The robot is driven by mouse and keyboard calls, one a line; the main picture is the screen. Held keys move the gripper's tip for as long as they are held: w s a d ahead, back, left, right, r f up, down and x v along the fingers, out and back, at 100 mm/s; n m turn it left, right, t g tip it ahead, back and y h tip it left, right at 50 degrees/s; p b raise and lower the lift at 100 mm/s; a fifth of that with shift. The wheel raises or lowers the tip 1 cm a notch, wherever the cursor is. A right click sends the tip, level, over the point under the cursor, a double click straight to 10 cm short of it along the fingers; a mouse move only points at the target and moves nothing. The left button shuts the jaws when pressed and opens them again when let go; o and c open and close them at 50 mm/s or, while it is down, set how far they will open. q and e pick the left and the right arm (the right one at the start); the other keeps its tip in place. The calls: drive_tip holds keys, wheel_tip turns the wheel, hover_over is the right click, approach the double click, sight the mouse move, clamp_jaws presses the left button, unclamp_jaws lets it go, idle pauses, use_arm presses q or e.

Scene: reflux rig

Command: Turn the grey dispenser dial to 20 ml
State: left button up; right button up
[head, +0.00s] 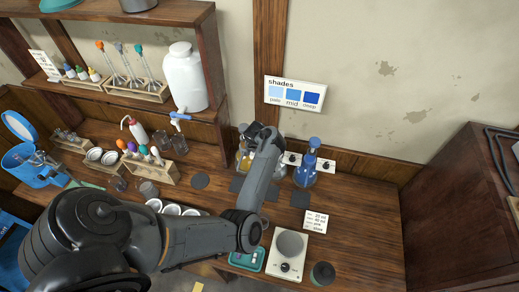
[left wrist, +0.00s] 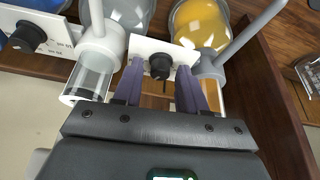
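A dark dial (left wrist: 160,66) sits on a white plate between two flasks in the left wrist view. My left gripper (left wrist: 160,72) is open, with one finger on each side of this dial; whether either finger touches it I cannot tell. The plate's markings are too small to read, so the dial's setting is unclear. A second dark dial (left wrist: 28,37) sits on a plate at the far left. In the head view my left gripper (head: 262,134) is over the dispensers and hides some of them; two dials show beside it, one of them the right dial (head: 327,165).
An orange-filled flask (left wrist: 202,24) and a clear or greyish flask (left wrist: 128,12) flank the dial, with dispenser spouts close to the fingers. A blue flask (head: 305,171) stands right of my gripper. A hotplate (head: 290,243) and note card (head: 315,221) are nearer the front.

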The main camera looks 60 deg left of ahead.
use_arm(q)
clamp_jaws()
drive_tip(key=shift+r+n+p, duration=0.15)
drive_tip(key=shift+n+p, duration=0.25)
drive_tip(key=shift+p, duration=0.05)
drive_tip(key=shift+w+n, duration=0.1)
drive_tip(key=shift+n, duration=0.2)
drive_tip(key=shift+o, duration=0.9)
unclamp_jaws()
drive_tip(key=p+v, duration=0.4)
drive_tip(key=v, duration=0.6)
drive_tip(key=shift+d+r, duration=0.3)
